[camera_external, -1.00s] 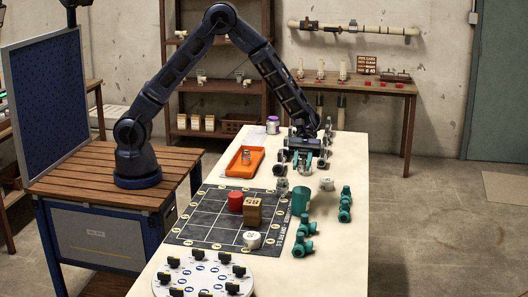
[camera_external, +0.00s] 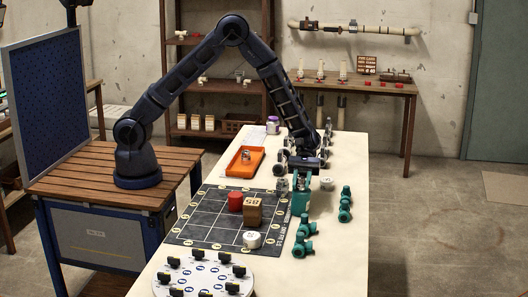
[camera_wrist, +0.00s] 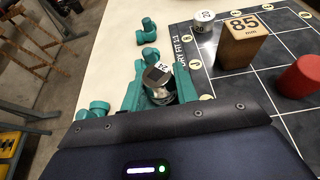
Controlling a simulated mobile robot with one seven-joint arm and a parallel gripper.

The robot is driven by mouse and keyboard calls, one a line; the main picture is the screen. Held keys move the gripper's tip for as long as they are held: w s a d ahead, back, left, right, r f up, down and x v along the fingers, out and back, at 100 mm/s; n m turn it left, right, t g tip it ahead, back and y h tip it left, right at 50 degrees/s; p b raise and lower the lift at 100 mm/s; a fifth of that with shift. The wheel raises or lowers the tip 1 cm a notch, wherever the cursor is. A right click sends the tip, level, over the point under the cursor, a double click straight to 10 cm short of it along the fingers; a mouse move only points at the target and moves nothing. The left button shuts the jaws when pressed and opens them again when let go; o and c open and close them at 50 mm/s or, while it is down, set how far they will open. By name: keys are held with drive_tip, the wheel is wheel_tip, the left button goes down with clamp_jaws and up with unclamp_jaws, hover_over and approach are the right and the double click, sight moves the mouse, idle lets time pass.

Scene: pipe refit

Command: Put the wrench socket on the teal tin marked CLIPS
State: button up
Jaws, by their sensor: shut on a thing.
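My gripper (camera_external: 301,184) has teal fingers, which also show in the wrist view (camera_wrist: 160,93). They are shut on a small silvery cylinder, the wrench socket (camera_wrist: 160,75), with a dark top and a pale numbered label. In the external view the teal tin (camera_external: 301,207) stands on the table beside the mat, directly below my fingers. The socket is at or just above its top; I cannot tell whether they touch. The CLIPS mark is not readable. In the wrist view the tin is hard to tell from the teal fingers.
A clear-and-silver item (camera_external: 282,189) stands close left of the tin, and a whitish round part (camera_external: 327,184) to its right. Teal fittings (camera_external: 302,240) lie nearby. The gridded mat (camera_external: 195,227) holds a wooden 85 block (camera_external: 253,211), red cylinder (camera_external: 235,201) and white disc (camera_external: 251,240). An orange tray (camera_external: 232,171) lies behind.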

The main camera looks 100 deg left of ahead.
drive_tip(key=o, duration=1)
drive_tip(key=v, duration=1.2)
drive_tip(key=s+d+r+m+g+y, duration=0.1)
drive_tip(key=s+d+r+m+y, duration=0.3)
drive_tip(key=s+r, duration=0.6)
drive_tip(key=s+d+r+m+y, duration=0.25)
drive_tip(key=s+r+m, duration=0.25)
drive_tip(key=s+r, duration=0.4)
drive_tip(key=s+a+r+m+t+y, duration=0.1)
drive_tip(key=s+r+m+t+y, duration=0.1)
drive_tip(key=s, duration=0.5)
drive_tip(key=s+r+m+t+y, duration=0.1)
drive_tip(key=s+m, duration=0.3)
drive_tip(key=s, duration=0.4)
drive_tip(key=s+a+r+m+t+y, duration=0.1)
drive_tip(key=s+r+m+t+y, duration=0.1)
drive_tip(key=s, duration=0.5)
drive_tip(key=shift+s+a+r+m+t+y, duration=0.2)
drive_tip(key=shift+a+r+m+t+y, duration=0.25)
drive_tip(key=shift+r+y, duration=0.4)
drive_tip(key=shift+d+f, duration=0.1)
drive_tip(key=shift+f, duration=0.05)
